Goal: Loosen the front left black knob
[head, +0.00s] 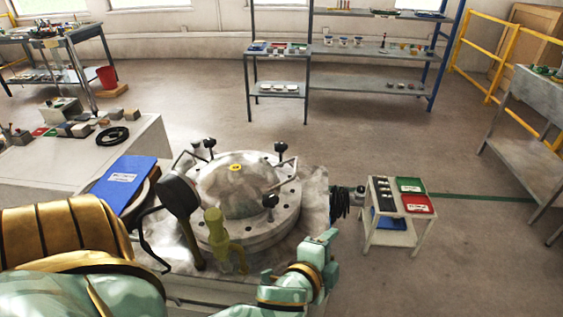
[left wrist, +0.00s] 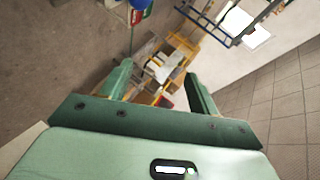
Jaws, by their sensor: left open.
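A round grey metal vessel (head: 233,187) with a domed lid and a yellow centre mark stands in the middle of the head view. Black knobs show around its rim: one at the back (head: 209,144), one at back right (head: 281,148) and one at front right (head: 270,201).
An olive fitting (head: 217,232) stands at the vessel's front. A blue binder (head: 122,185) lies to its left near a white table (head: 100,160). A small cart (head: 391,236) with coloured trays stands to the right. Open floor (head: 370,150) lies behind.

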